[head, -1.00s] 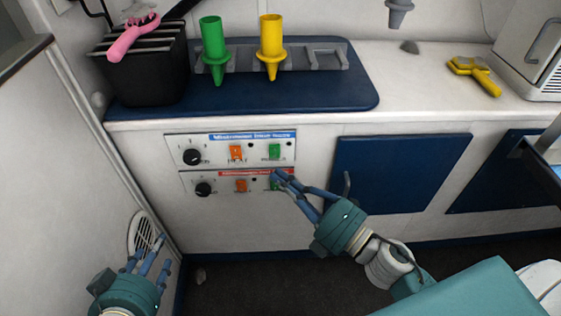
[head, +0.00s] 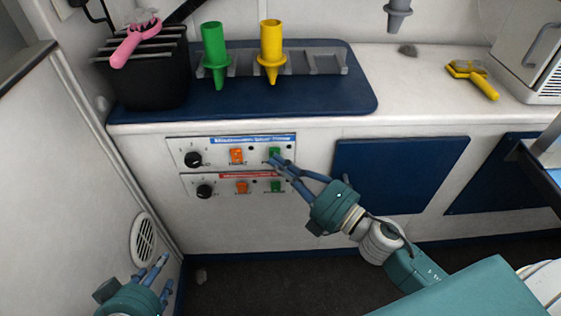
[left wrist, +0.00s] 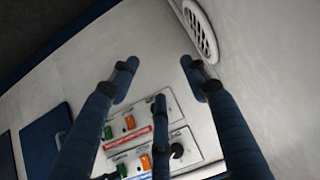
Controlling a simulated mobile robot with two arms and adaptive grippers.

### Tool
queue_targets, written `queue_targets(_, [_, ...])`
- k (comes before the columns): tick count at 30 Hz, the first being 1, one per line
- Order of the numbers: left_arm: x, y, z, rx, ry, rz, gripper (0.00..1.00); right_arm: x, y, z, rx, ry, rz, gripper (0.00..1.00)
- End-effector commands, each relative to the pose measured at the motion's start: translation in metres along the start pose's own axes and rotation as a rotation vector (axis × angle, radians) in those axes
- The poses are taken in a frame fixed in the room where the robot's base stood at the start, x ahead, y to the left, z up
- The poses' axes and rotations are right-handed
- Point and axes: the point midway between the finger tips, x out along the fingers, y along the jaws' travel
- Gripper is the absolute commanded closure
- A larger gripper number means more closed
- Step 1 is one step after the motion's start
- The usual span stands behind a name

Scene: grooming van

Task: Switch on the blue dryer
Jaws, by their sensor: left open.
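The blue-labelled dryer panel (head: 215,148) is the upper of two panels on the cabinet front in the head view. It has a black knob (head: 193,160), an orange switch (head: 236,156) and a green switch (head: 274,151). My right gripper (head: 274,162) has its fingertips together at the lower edge of that green switch, partly covering it; contact is unclear. My left gripper (head: 163,272) is open and empty at the lower left, away from the panels. In the left wrist view, its fingers (left wrist: 160,80) are spread, with both panels beyond them.
The red-labelled panel (head: 218,187) sits directly below, with its own knob and switches. Green (head: 214,45) and yellow (head: 271,42) nozzles stand in a grey rack on the counter. A round vent (head: 144,239) is on the left wall. Blue doors (head: 400,175) are right of the panels.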

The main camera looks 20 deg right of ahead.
Motion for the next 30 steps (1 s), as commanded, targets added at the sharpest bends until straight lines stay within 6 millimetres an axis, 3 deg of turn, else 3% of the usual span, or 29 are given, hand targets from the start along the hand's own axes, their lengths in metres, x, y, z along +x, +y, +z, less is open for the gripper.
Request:
queue_targets(8, [-0.022,-0.008,0.079,-0.008,-0.336,-0.016,0.54,0.004,0.008,0.004,0.042,0.000,-0.043,1.00])
queue_targets(12, [-0.022,-0.011,0.118,-0.012,-0.465,-0.019,0.54,0.005,0.007,0.005,0.064,0.000,-0.065,1.00])
queue_targets(22, [-0.023,-0.010,0.117,-0.012,-0.458,-0.019,0.54,0.004,0.004,0.004,0.062,0.000,-0.062,1.00])
queue_targets(30, [-0.055,-0.013,0.120,-0.015,-0.524,-0.026,0.54,0.004,0.004,0.004,0.062,0.000,-0.062,1.00])
